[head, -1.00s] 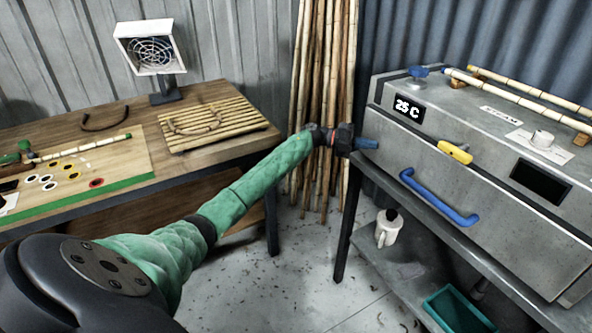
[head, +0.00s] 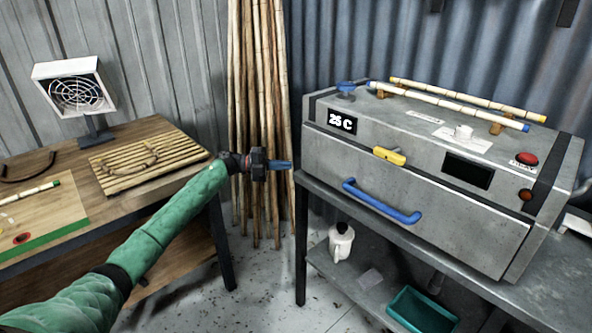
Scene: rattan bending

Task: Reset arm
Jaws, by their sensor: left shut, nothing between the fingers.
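My left arm in its green sleeve reaches in from the lower left. My left gripper (head: 280,165) is shut and empty, its blue fingertips together in the air. It hangs between the wooden bench and the steel steamer, just left of the steamer's front corner and in front of the bamboo poles. My right gripper is not in the head view. The steamer (head: 430,196) is closed, with a blue handle (head: 381,203), a yellow lever (head: 389,156) and a display (head: 342,121) that appears to read 25 C.
Two rattan poles (head: 450,105) rest on the steamer's top. The wooden bench (head: 150,128) at left carries a fan (head: 76,92) and a slatted rack (head: 150,162) with a bent piece. Bamboo poles (head: 257,100) lean behind.

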